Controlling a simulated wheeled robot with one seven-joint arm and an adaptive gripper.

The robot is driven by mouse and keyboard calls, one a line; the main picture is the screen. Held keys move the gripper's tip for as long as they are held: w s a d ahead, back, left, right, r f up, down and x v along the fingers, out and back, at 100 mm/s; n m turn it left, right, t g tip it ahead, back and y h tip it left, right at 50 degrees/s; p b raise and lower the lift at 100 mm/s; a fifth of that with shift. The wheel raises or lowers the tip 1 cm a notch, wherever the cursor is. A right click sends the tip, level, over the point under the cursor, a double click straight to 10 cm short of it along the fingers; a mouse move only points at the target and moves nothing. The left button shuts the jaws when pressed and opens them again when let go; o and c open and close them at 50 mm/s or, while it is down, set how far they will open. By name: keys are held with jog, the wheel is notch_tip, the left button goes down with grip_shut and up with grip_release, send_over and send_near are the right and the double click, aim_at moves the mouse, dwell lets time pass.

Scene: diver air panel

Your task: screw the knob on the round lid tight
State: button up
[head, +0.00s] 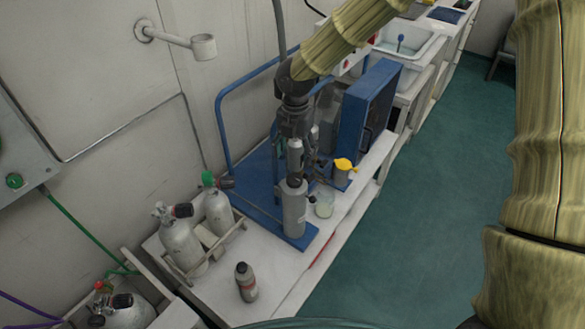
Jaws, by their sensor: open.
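My gripper (295,165) points down over the white bench and is open. It is directly above a tall grey cylinder (294,212) that stands upright on the blue base. The gripper's fingers overlap the top of this cylinder in the picture, so I cannot tell whether they touch it. A round lid and its knob cannot be made out clearly there. A yellow knob-like piece (345,164) sits on a small grey pot (341,177) just right of the gripper, apart from it.
Grey gas cylinders (181,244) stand in a rack at left. A small grey bottle (246,283) stands at the bench front. A clear jar (324,206) is right of the tall cylinder. A blue case (368,108) and blue rail (221,130) stand behind. Green floor is free at right.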

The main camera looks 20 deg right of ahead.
aim_at(295, 178)
notch_tip(295, 178, down, 10)
jog(key=shift+w+f+p, duration=0.15)
jog(key=shift+p, duration=0.55)
jog(key=shift+c, duration=0.4)
jog(key=c, duration=0.9)
